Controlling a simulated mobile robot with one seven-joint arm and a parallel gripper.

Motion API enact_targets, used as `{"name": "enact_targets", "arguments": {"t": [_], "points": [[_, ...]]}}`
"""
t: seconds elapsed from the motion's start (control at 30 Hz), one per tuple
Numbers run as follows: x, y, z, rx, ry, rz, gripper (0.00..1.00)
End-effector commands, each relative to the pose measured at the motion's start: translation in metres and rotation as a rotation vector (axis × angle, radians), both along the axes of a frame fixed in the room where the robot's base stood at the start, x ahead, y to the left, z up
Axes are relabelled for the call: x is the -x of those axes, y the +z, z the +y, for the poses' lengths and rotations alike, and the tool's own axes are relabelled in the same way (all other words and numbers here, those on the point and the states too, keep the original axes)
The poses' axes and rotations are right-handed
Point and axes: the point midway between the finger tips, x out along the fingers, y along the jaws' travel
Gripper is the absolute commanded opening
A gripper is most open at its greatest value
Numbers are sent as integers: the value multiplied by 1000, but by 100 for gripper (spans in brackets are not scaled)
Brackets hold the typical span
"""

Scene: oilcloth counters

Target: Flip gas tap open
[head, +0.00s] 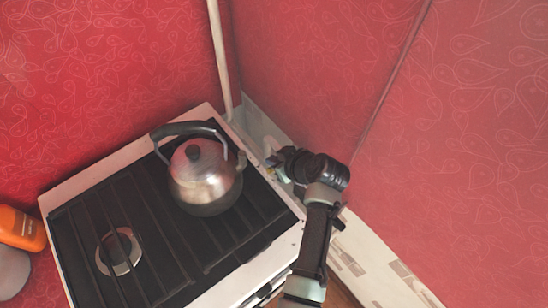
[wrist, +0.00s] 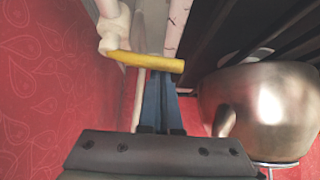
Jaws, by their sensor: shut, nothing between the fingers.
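The gas tap's yellow lever (wrist: 145,61) lies crosswise in the wrist view, joined at its left end to a white pipe fitting (wrist: 113,25). My gripper (wrist: 160,76) is shut and empty, its blue fingers together. The fingertips are at the lever, towards its free right end; I cannot tell whether they touch it. In the head view my gripper (head: 272,165) reaches into the gap between the stove's right side and the red wall. The tap is too small and too covered there to make out clearly.
A metal kettle (head: 204,178) stands on the black grate of the white-edged stove (head: 160,245), close to my gripper's left. A pale vertical pipe (head: 219,60) runs down the corner. Red patterned walls (head: 330,60) close in behind. An orange bottle (head: 21,228) is at far left.

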Motion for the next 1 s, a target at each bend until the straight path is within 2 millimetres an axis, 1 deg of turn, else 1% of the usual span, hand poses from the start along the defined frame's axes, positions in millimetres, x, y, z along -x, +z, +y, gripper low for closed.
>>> {"name": "enact_targets", "arguments": {"t": [0.23,0.87,1.0], "points": [[0,0,-1,-1,13,-1,0],[4,-1,-3,-1,125,0,0],[5,-2,-5,0,173,0,0]]}}
